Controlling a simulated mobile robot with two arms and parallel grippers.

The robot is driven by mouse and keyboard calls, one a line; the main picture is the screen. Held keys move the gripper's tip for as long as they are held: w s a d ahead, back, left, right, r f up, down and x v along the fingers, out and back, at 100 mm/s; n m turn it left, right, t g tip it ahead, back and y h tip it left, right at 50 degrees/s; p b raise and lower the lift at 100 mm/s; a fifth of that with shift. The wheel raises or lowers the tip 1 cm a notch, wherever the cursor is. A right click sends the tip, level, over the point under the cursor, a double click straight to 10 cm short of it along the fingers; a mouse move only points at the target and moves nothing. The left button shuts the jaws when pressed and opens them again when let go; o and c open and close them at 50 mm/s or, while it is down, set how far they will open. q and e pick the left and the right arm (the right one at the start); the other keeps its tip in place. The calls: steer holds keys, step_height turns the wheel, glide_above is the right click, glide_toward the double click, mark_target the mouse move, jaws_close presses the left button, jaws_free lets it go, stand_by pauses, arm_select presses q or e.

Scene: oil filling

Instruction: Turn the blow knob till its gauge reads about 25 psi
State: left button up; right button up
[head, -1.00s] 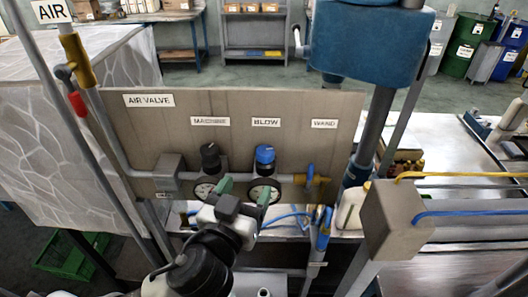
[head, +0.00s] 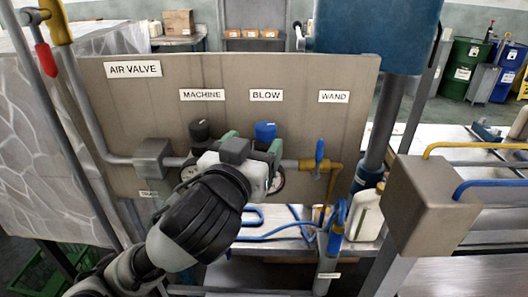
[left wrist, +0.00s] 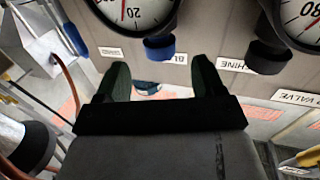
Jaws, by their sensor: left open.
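The blue blow knob (head: 265,131) sits under the BLOW label (head: 266,95) on the panel. It also shows in the left wrist view (left wrist: 159,48), below its white gauge (left wrist: 135,12). That gauge is cut off by the frame's top edge, and its reading cannot be told. In the head view the blow gauge (head: 278,182) is mostly hidden behind my gripper. My left gripper (head: 253,143) is open, its green fingers in front of and either side of the knob. In the left wrist view the gripper (left wrist: 162,75) points at the knob, apart from it. My right gripper is not in view.
The black machine knob (head: 199,131) and its gauge (head: 189,171) are close on the left. The wand valve's blue handle (head: 319,150) is on the right. A blue machine body (head: 372,35) overhangs the panel's upper right. Blue hoses (head: 262,233) lie below.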

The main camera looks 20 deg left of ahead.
mark_target(262, 135)
arm_select(q)
steer(key=w+p, duration=0.2)
steer(key=w, duration=0.2)
steer(key=shift+w+r, duration=0.1)
steer(key=shift+w, duration=0.6)
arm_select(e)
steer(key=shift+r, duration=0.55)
arm_select(q)
steer(key=c, duration=0.9)
steer(key=shift+a+m+g+h+p, duration=0.1)
steer(key=shift+m+g+h+p, duration=0.4)
steer(key=shift+m+h, duration=1.4)
steer(key=shift+n+h, duration=0.3)
steer(key=shift+h, duration=0.2)
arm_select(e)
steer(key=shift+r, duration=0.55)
arm_select(q)
steer(key=o, duration=0.9)
